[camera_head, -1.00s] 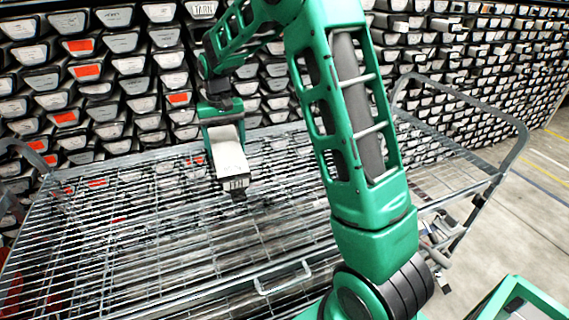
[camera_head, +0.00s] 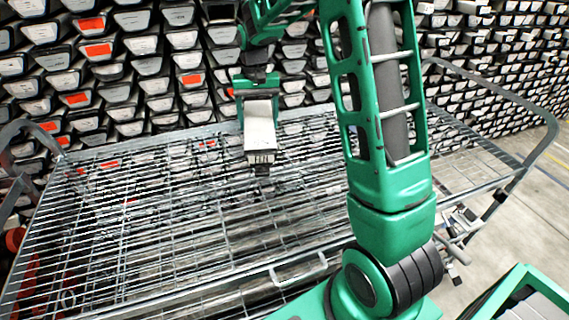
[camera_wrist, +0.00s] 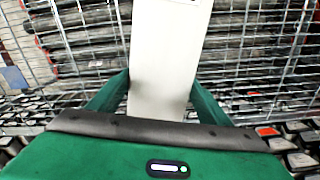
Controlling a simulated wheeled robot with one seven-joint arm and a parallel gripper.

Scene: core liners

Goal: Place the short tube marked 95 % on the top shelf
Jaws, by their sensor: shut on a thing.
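My gripper (camera_head: 257,92) is shut on a short white tube (camera_head: 260,130) and holds it over the wire shelf in the head view. The tube's near end carries dark marks too small to read, so I cannot tell whether it says 95 %. In the wrist view the white tube (camera_wrist: 165,65) sits between the two green fingers and runs out past the top edge. The top shelf (camera_head: 130,215) of the cart is a bare metal wire grid. I cannot tell surely whether the tube touches it.
A wall of stacked tubes with white and some orange ends (camera_head: 95,50) stands behind the cart. Raised metal handles rise at the cart's left (camera_head: 25,130) and right (camera_head: 548,120). A small wire loop (camera_head: 300,270) is at the front edge. The grid is clear around the tube.

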